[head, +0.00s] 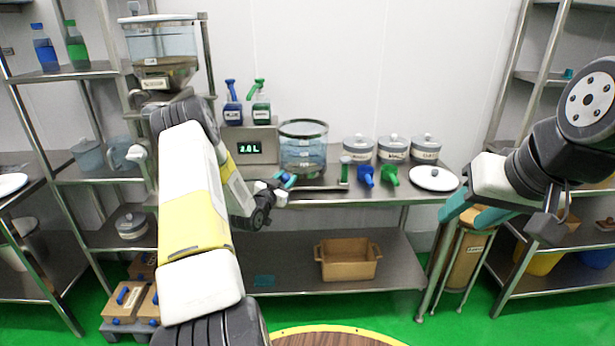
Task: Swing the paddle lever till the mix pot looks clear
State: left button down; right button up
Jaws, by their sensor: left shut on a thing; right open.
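A clear round pot with a dark rim (303,155), which I take as the mix pot, stands on the steel counter and holds a pale bluish liquid. My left gripper (282,182) is low in front of it, shut on what looks like the end of the paddle lever (318,187). The gripped part is mostly hidden by the fingers. The lever looks like a grey bar running right towards a green upright piece (345,170).
A display box (255,146) stands left of the pot, with blue and green bottles on it. Lidded jars (358,149), blue and green scoops and a white plate (433,178) are to the right. A hopper (163,45) with brown contents is at upper left.

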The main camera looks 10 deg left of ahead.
pick_arm(q)
jog(key=shift+w+a, duration=0.2)
jog(key=shift+a, duration=0.45)
jog(key=shift+w+a, duration=0.2)
jog(key=shift+a, duration=0.4)
jog(key=shift+r, duration=0.1)
jog(key=c, duration=1)
grip_release()
jog(key=s+a, duration=0.1)
jog(key=s, duration=0.6)
jog(key=shift+s, duration=0.35)
jog(key=shift+a, duration=0.1)
